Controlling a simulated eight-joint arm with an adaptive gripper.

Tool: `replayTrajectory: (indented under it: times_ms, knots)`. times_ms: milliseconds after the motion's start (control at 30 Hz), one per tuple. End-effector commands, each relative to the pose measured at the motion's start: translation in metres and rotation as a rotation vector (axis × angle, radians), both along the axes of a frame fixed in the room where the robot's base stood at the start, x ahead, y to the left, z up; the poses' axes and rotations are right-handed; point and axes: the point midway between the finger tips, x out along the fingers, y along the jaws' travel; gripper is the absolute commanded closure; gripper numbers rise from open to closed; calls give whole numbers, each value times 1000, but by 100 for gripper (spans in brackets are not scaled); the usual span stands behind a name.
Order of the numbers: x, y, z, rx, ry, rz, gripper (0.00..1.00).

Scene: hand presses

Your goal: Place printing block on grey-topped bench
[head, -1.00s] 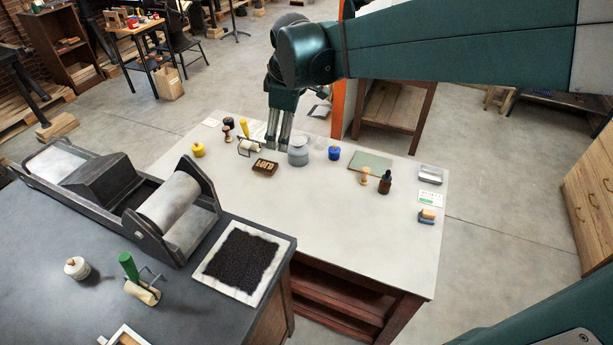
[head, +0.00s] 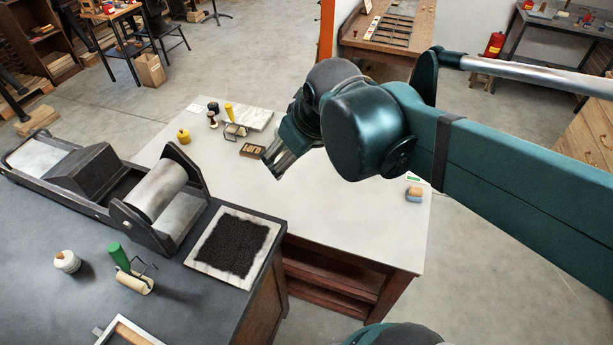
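The printing block (head: 253,150) is a small brown block with raised pale lettering, lying on the pale-topped table. My gripper (head: 271,166) is tilted down to the left, just right of the block and apart from it. Its two fingers look spread, with nothing seen between them. The grey-topped bench (head: 190,290) is the dark grey one at the front left.
On the grey bench are a roller press (head: 155,190), an inked black slab (head: 238,248), a green-handled roller (head: 130,270) and a white-topped jar (head: 66,261). A yellow-handled roller (head: 235,129) stands behind the block.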

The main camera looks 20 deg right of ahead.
Motion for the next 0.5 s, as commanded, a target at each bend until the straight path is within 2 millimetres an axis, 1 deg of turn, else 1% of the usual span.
replayTrajectory:
  times_ms: [33, 200, 300, 500]
  knots:
    - [-10, 0, -4, 17, -8, -28, 25]
    - [-37, 0, -16, 80, -39, -127, 25]
    - [-49, 0, -22, 112, -54, -176, 25]
    - [-63, 0, -30, 155, -72, -238, 25]
